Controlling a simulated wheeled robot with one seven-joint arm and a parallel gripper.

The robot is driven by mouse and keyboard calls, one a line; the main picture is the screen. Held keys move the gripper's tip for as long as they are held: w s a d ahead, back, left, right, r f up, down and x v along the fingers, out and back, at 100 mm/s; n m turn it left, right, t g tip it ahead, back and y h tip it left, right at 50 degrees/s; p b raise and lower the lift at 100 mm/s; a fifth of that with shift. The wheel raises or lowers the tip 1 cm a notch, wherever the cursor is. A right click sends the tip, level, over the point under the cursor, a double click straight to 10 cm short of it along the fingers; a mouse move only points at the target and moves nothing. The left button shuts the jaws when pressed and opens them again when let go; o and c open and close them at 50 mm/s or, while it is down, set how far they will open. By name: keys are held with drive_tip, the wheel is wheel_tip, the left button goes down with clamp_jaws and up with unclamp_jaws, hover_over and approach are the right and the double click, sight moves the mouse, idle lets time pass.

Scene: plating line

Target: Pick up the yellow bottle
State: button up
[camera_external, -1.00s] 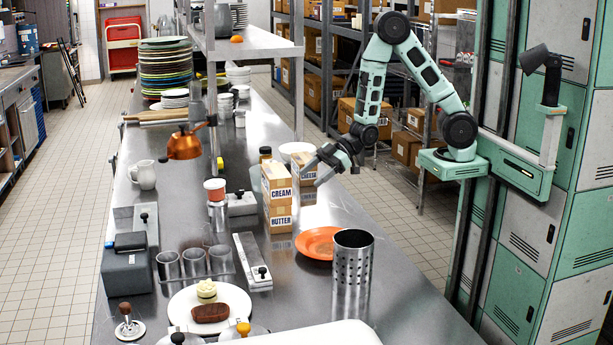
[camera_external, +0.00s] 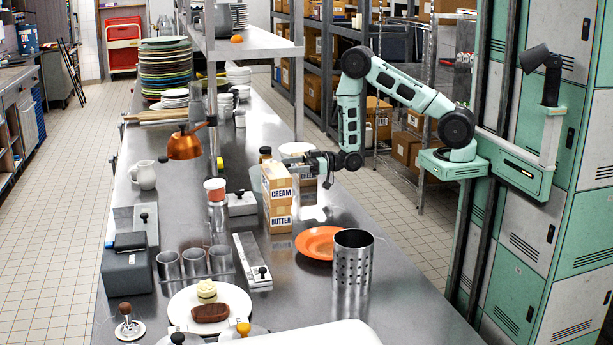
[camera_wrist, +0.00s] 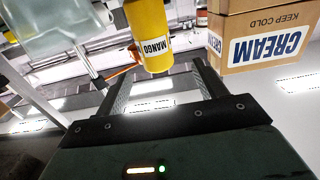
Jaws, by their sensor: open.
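The yellow bottle (camera_wrist: 150,35), labelled MANGO, shows at the top middle of the wrist view, upside down in the picture. Its upper part is cut off by the frame edge. My gripper (camera_wrist: 160,80) is open and empty, with the bottle ahead of its fingertips and roughly in line with the gap. I cannot tell whether the bottle is partly between the fingers. In the external view my gripper (camera_external: 318,170) is low over the counter, just behind and right of the CREAM box. I cannot make out the yellow bottle there.
The CREAM box (camera_external: 276,182) stands on the BUTTER box (camera_external: 278,219), close beside my gripper; CREAM also shows at right in the wrist view (camera_wrist: 265,45). A pale translucent object (camera_wrist: 50,35) is at upper left there. An orange plate (camera_external: 318,242) and perforated steel cylinder (camera_external: 352,270) stand nearer the camera.

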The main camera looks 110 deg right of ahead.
drive_tip(key=w+p, duration=0.1)
drive_tip(key=w, duration=0.1)
drive_tip(key=w+p, duration=0.1)
drive_tip(key=w, duration=0.2)
drive_tip(key=w+p, duration=0.1)
drive_tip(key=w, duration=0.2)
drive_tip(key=shift+w+d+p, duration=0.1)
drive_tip(key=shift+d+p, duration=0.15)
drive_tip(key=shift+p, duration=0.15)
drive_tip(key=shift+w+f, duration=0.1)
drive_tip(key=shift+w, duration=0.45)
drive_tip(key=c, duration=0.8)
